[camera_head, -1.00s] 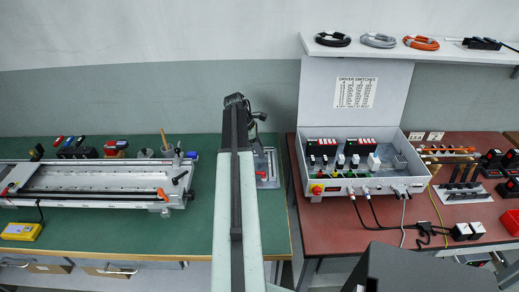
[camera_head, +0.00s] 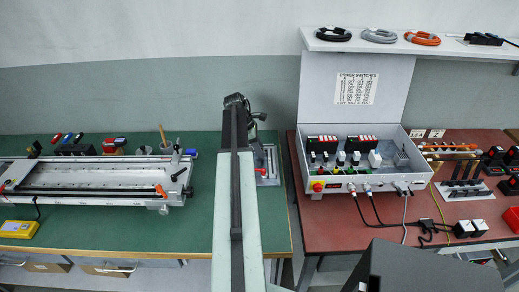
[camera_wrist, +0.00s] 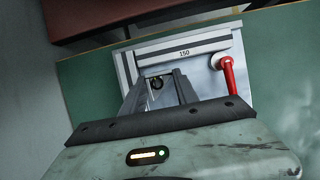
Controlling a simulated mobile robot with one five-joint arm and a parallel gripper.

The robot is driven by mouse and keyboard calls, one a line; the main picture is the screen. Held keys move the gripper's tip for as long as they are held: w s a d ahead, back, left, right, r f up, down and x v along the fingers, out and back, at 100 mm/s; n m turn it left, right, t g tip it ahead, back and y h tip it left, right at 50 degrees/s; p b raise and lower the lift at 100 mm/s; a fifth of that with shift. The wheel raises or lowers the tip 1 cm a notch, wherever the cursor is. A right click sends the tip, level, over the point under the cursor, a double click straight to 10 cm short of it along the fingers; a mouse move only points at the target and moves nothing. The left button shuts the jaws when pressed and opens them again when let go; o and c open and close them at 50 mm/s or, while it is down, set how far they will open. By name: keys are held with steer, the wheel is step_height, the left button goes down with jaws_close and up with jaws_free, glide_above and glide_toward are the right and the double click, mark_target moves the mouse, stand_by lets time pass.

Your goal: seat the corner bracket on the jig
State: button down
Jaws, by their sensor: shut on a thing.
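The jig is a pale metal plate marked 150 (camera_wrist: 207,62) with a red-handled clamp at its right, seen in the wrist view. In the head view part of the jig (camera_head: 268,160) shows on the green bench, right of my arm. My gripper (camera_wrist: 158,80) is over the plate, its two dark fingers shut on a small metal piece with a dark round hole, which looks like the corner bracket (camera_wrist: 157,77). The fingers hide most of it, and I cannot tell whether it touches the jig. In the head view my arm hides the gripper.
A long metal gantry rig (camera_head: 95,178) and a yellow box (camera_head: 18,229) are on the left of the green bench (camera_head: 120,235). The red-brown bench (camera_head: 325,225) at right holds an open switch case (camera_head: 350,188) with cables.

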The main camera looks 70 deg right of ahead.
steer(key=shift+f+b, duration=1)
steer(key=shift+f, duration=0.1)
steer(key=c, duration=0.9)
jaws_free()
steer(key=shift+o, duration=0.2)
steer(key=shift+d+r, duration=0.1)
steer(key=p+v, duration=0.7)
steer(key=shift+a+r, duration=0.2)
steer(key=shift+r, duration=0.1)
steer(key=shift+w, duration=0.15)
steer(key=shift+r, duration=0.1)
